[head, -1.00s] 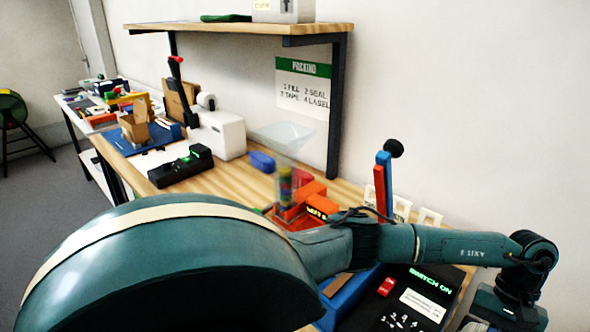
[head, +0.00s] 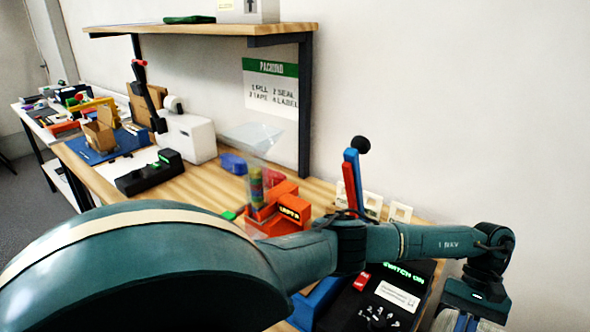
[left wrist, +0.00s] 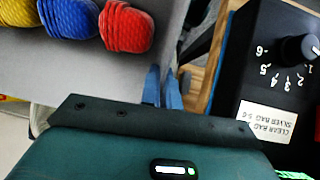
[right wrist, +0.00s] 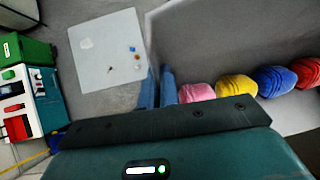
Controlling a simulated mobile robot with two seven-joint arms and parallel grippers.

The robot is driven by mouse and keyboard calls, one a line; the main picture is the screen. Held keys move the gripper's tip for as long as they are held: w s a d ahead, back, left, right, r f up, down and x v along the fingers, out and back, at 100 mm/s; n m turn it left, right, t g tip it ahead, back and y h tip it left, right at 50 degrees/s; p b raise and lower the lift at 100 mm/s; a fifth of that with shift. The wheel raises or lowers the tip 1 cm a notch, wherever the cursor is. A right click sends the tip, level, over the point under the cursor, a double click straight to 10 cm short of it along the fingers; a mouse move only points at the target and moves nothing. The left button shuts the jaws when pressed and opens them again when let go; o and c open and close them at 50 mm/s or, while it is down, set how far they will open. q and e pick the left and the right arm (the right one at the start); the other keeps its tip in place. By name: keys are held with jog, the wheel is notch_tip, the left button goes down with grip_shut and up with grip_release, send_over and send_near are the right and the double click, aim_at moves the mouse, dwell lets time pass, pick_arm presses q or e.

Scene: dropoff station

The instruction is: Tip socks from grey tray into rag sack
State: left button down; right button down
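In the left wrist view the grey tray (left wrist: 62,72) holds a yellow sock ball (left wrist: 18,10), a blue one (left wrist: 68,18) and a red one (left wrist: 126,28). The right wrist view shows the same tray (right wrist: 205,40) with pink (right wrist: 196,93), yellow (right wrist: 237,87), blue (right wrist: 274,81) and red (right wrist: 307,72) balls in a row. My left gripper (left wrist: 163,88) is shut on one side of the tray; it also shows at the head view's lower right edge (head: 466,322). My right gripper (right wrist: 159,88) is shut on the opposite side. I cannot make out the rag sack.
A black control box (left wrist: 275,75) with a dial stands near my left gripper, on the wooden bench (head: 205,185). An orange device (head: 282,215) and a blue-and-red lever (head: 352,180) are close to my left arm. A white sheet (right wrist: 108,60) lies beyond my right gripper.

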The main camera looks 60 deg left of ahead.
dwell(0.4)
pick_arm(q)
jog(key=shift+s+d+r+g, duration=0.2)
jog(key=shift+s+r+g, duration=0.1)
jog(key=shift+s+g, duration=0.25)
pick_arm(e)
jog(key=shift+s+d+r+g+h, duration=0.15)
jog(key=shift+r+g, duration=0.1)
jog(key=shift+r, duration=0.15)
jog(key=shift+s+d+r+g+h, duration=0.1)
jog(key=shift+r+g+h, duration=0.05)
jog(key=shift+r+g, duration=0.15)
pick_arm(q)
jog(key=shift+s+d+r+g+h, duration=0.15)
jog(key=shift+s+r+g+h, duration=0.1)
jog(key=shift+s+h, duration=0.15)
pick_arm(e)
jog(key=shift+s+a+r+g, duration=0.1)
jog(key=shift+s+r+g, duration=0.25)
pick_arm(q)
jog(key=shift+s+d+r, duration=0.1)
jog(key=shift+s, duration=0.15)
pick_arm(e)
jog(key=shift+r, duration=0.35)
pick_arm(q)
jog(key=shift+s+g, duration=0.15)
jog(key=shift+g, duration=0.15)
pick_arm(e)
jog(key=shift+r, duration=0.1)
